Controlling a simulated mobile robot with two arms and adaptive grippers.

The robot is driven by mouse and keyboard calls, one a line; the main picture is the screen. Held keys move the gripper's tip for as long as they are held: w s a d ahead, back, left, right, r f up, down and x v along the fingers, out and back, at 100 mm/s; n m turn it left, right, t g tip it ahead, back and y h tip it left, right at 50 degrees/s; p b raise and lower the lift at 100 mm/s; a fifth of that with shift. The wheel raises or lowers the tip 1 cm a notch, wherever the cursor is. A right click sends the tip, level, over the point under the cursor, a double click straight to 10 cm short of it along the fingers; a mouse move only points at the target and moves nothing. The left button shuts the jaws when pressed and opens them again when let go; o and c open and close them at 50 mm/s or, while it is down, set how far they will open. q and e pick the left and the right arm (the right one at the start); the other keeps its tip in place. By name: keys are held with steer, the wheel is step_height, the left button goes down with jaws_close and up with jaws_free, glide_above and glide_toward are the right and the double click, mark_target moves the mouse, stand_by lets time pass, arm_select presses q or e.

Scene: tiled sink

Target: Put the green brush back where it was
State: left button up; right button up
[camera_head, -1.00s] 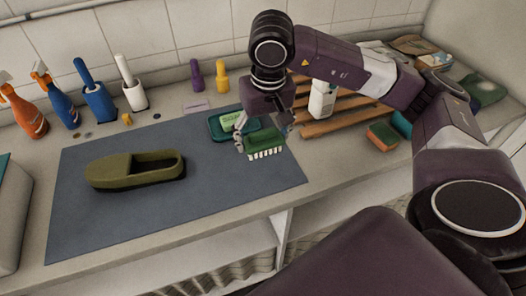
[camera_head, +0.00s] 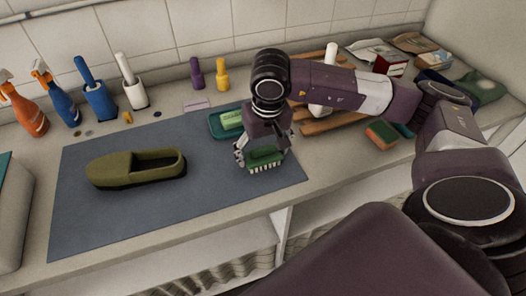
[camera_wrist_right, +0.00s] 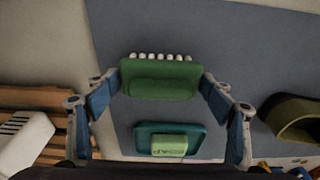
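The green brush (camera_head: 265,156) with white bristles is between the fingers of my right gripper (camera_head: 264,150), over the right part of the blue-grey mat (camera_head: 220,190). In the right wrist view the fingertips of this gripper (camera_wrist_right: 160,85) press on both ends of the brush (camera_wrist_right: 160,78). Its bristles face down toward the mat in the head view; I cannot tell if they touch it. My left gripper is not in view.
An olive shoe (camera_head: 135,168) lies on the mat's left part. A teal dish (camera_head: 216,126) with green soap (camera_head: 232,120) is just behind the gripper. A wooden rack (camera_head: 330,122) and a sponge (camera_head: 381,134) lie to the right. The mat's front middle is clear.

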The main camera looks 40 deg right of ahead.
mark_target(265, 160)
steer(key=shift+o, duration=1.3)
steer(key=shift+r, duration=0.1)
steer(key=shift+r+p, duration=0.2)
steer(key=shift+p, duration=0.1)
step_height(265, 160, up, 12)
steer(key=s+b, duration=0.1)
steer(key=b, duration=0.1)
steer(key=shift+s+a+f, duration=0.2)
steer(key=shift+s+a, duration=0.1)
steer(key=shift+s, duration=0.1)
